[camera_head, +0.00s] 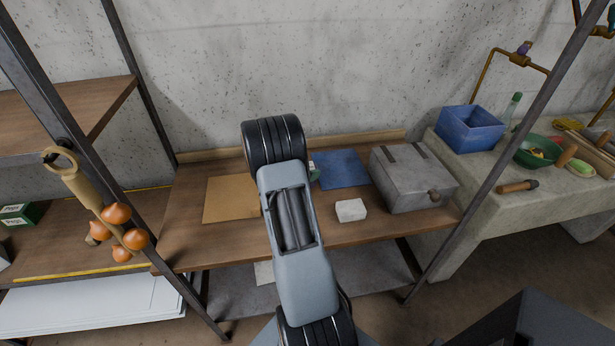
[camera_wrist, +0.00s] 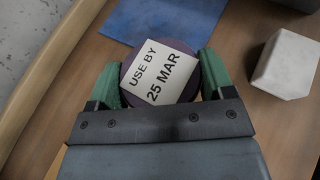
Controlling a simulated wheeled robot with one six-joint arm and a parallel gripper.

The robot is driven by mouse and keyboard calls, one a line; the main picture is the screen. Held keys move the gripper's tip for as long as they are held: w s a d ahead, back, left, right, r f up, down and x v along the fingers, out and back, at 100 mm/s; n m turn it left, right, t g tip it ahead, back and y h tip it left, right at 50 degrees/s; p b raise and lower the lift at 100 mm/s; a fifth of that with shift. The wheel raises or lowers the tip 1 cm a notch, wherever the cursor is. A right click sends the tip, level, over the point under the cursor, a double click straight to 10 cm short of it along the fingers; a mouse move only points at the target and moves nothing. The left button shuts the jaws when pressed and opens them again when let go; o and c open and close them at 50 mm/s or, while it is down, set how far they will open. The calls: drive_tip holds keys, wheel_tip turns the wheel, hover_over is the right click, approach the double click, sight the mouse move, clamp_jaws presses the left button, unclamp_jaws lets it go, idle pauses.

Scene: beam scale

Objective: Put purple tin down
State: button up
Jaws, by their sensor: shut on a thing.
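The purple tin (camera_wrist: 188,94) is a round tin with a white label reading "USE BY 25 MAR" in the wrist view. My gripper (camera_wrist: 160,78) has its green fingers shut on it, one on each side. The tin's far edge overlaps the edge of the blue mat in that view; I cannot tell if the tin touches the bench. In the head view my arm hides the tin, and only a bit of a green finger (camera_head: 315,173) shows.
The wooden bench (camera_head: 200,245) bears a blue mat (camera_head: 342,169), a tan mat (camera_head: 230,198), a white block (camera_head: 351,210) and a grey metal box (camera_head: 412,178). The block (camera_wrist: 288,66) is right of the tin in the wrist view. Onions (camera_head: 117,214) hang at left.

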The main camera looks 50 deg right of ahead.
drive_tip(key=shift+w+d+f, duration=0.1)
drive_tip(key=shift+d+f, duration=0.45)
drive_tip(key=shift+f, duration=0.1)
wheel_tip(320, 180, down, 3)
drive_tip(key=shift+r+p, duration=0.15)
drive_tip(key=shift+p, duration=0.2)
drive_tip(key=shift+f, duration=0.25)
drive_tip(key=shift+f+b, duration=0.15)
drive_tip(key=shift+b, duration=0.15)
drive_tip(key=o, duration=1.1)
